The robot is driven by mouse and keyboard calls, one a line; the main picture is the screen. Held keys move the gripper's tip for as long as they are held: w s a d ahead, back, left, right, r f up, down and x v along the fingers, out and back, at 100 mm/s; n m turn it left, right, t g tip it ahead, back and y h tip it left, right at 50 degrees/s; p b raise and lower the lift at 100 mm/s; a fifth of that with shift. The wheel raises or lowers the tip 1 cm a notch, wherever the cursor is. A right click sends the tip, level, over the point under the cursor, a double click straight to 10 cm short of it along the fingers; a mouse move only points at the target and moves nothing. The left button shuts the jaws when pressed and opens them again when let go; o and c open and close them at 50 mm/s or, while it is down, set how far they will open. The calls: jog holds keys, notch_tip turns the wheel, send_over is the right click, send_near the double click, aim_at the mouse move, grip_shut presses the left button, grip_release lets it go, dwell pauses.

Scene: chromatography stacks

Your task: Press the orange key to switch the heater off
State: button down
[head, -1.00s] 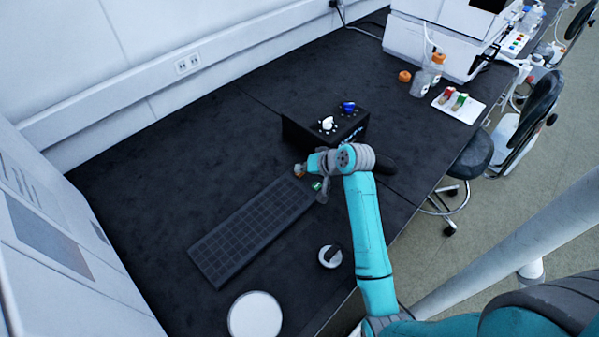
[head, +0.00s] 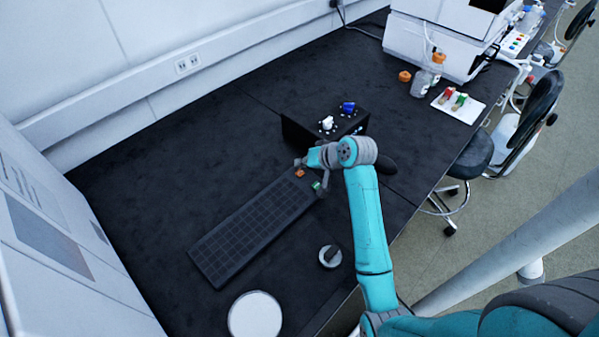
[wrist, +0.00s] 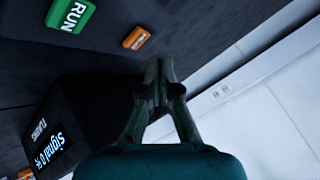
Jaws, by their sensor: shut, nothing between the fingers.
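The orange key (head: 300,173) sits at the far end of a dark keypad-like panel (head: 250,232), beside a green key (head: 317,186). In the wrist view the orange key (wrist: 136,38) shows close up, its label too blurred to read, with the green key (wrist: 70,14) marked RUN to its left. My gripper (head: 298,163) is just beyond the orange key in the head view. In the wrist view my gripper (wrist: 160,68) is shut and empty, its tips below and right of the orange key, apart from it in the picture.
A black box (head: 299,134) with white (head: 327,123) and blue (head: 348,107) knobs stands behind my wrist; its display (wrist: 48,150) reads "Signal 0 %". The bench left of the panel is clear.

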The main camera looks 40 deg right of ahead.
aim_at(302, 173)
jog(key=shift+r, duration=2.2)
